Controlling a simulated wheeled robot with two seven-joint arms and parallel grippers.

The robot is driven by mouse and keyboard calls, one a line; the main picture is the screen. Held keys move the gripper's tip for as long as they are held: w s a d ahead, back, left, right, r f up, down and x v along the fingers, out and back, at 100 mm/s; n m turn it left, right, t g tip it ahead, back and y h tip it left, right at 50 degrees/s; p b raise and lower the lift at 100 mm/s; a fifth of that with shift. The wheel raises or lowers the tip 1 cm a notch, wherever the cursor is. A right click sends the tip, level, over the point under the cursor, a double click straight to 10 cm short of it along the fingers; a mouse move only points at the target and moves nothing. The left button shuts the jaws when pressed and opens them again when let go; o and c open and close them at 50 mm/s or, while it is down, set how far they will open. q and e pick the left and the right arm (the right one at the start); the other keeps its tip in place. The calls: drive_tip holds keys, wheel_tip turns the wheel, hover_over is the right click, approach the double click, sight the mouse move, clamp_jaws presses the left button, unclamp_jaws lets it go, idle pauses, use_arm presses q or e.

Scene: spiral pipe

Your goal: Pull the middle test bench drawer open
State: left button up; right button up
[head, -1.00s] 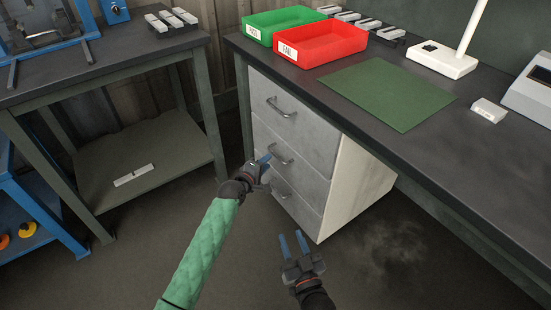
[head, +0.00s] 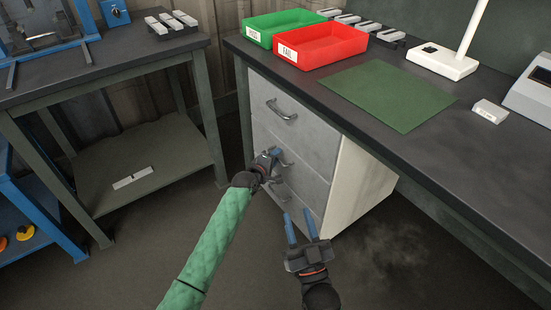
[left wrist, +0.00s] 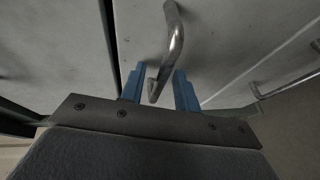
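The grey drawer unit under the bench has three stacked drawers, all shut flush. The middle drawer (head: 312,174) has a metal bar handle (head: 287,162), partly hidden behind my left gripper (head: 273,154). In the left wrist view the handle (left wrist: 174,40) reaches down between the two blue fingers of my left gripper (left wrist: 159,90). Those fingers stand apart with gaps visible beside the bar, so it looks open around the handle. My right gripper (head: 300,224) is open and empty, lower in the head view, in front of the unit's lower part.
The top drawer handle (head: 281,109) is above my left gripper. The dark bench top (head: 460,140) overhangs the unit and carries a green bin (head: 262,33), a red bin (head: 318,52) and a green mat (head: 388,94). A side table (head: 110,66) stands at left. Floor in front is clear.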

use_arm(q)
clamp_jaws()
